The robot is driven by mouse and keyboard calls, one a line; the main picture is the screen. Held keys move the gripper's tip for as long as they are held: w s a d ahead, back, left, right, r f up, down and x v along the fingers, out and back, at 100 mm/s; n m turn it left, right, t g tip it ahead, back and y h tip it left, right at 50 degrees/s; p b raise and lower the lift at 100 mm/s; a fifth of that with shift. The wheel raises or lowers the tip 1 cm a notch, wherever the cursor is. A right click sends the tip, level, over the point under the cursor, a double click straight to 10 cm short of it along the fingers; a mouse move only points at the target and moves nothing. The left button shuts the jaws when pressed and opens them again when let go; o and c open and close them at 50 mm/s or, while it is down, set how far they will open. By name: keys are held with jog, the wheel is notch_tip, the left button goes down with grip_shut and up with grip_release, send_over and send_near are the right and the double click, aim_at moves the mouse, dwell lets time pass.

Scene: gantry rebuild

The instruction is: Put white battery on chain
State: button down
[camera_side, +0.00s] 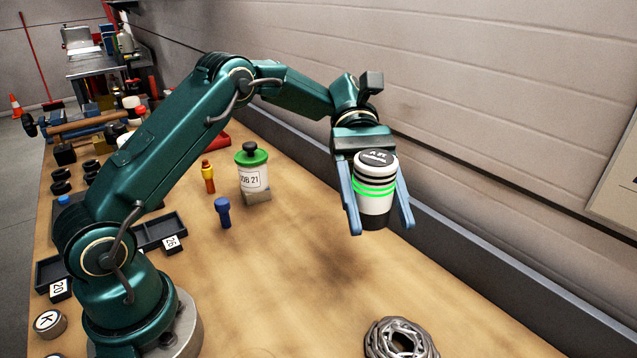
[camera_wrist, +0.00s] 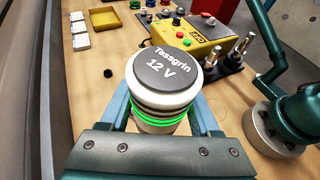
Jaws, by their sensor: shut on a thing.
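The white battery (camera_side: 375,186) is a white cylinder with a dark cap, a dark lower end and glowing green rings. My gripper (camera_side: 378,212) is shut on it, one blue finger on each side, and holds it tilted above the table. In the wrist view the battery (camera_wrist: 163,88) shows its grey cap reading "Tessgrin 12 V" between the fingers (camera_wrist: 163,118). The chain (camera_side: 398,340) is a grey metal coil on the table at the bottom edge of the side view, partly cut off. It is apart from the battery, below it.
A green-lidded jar (camera_side: 253,178), a blue bolt (camera_side: 223,211) and a yellow-red bottle (camera_side: 208,177) stand left of my gripper. A yellow control box (camera_wrist: 185,42) shows in the wrist view. The wooden table (camera_side: 300,275) is clear between the jar and chain.

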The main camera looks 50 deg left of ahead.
jog(key=d+f, duration=0.2)
jog(key=d, duration=0.1)
jog(key=s+d+f, duration=0.1)
jog(key=d+f, duration=0.1)
jog(key=d, duration=0.2)
jog(key=s+d+f, duration=0.1)
jog(key=d+f, duration=0.1)
jog(key=d, duration=0.1)
jog(key=shift+s+d+f, duration=0.25)
jog(key=shift+d+f, duration=0.1)
jog(key=shift+d, duration=0.05)
jog(key=shift+d+f, duration=0.1)
jog(key=shift+f, duration=1.95)
jog(key=shift+f, duration=0.1)
jog(key=shift+c, duration=0.6)
grip_release()
